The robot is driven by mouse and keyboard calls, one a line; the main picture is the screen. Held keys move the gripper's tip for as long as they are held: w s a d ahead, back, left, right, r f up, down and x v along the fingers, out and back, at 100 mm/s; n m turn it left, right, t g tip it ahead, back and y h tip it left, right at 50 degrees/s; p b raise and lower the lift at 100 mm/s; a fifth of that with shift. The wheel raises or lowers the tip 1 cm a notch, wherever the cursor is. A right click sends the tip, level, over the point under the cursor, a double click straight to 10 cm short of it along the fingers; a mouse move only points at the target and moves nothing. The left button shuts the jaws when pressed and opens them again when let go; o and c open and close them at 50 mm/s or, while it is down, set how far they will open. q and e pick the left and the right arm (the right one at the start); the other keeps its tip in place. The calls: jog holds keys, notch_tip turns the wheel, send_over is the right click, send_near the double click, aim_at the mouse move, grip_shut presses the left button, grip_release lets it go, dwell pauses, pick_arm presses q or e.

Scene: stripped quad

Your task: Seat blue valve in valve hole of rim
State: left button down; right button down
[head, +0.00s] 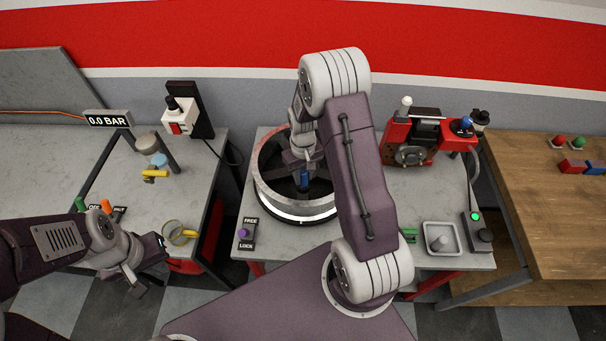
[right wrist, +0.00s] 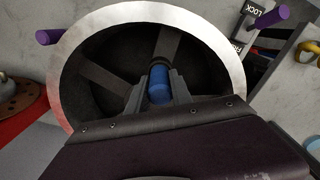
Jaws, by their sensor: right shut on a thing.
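The rim (head: 297,208) lies on the middle table, a dark wheel with a bright metal edge. It fills much of the right wrist view (right wrist: 236,75), with its spokes and dark inside showing. My right gripper (head: 304,172) is over the rim and shut on the blue valve (right wrist: 159,86). The blue valve also shows in the head view (head: 304,180), below the fingers. I cannot tell whether its lower end touches the rim, and the valve hole is not clearly visible. My left gripper (head: 150,262) is left of the rim, near the left table's front edge; its jaws are too small to judge.
A FREE/LOCK switch with a purple knob (head: 243,233) stands left of the rim. A red machine (head: 410,140) and a grey tray (head: 457,238) are to the right. A yellow ring (head: 180,233) is on the left table near my left gripper.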

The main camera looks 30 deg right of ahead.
jog(key=c, duration=1.1)
grip_release()
jog(key=shift+s, duration=0.1)
jog(key=shift+c, duration=0.2)
jog(key=shift+w, duration=0.2)
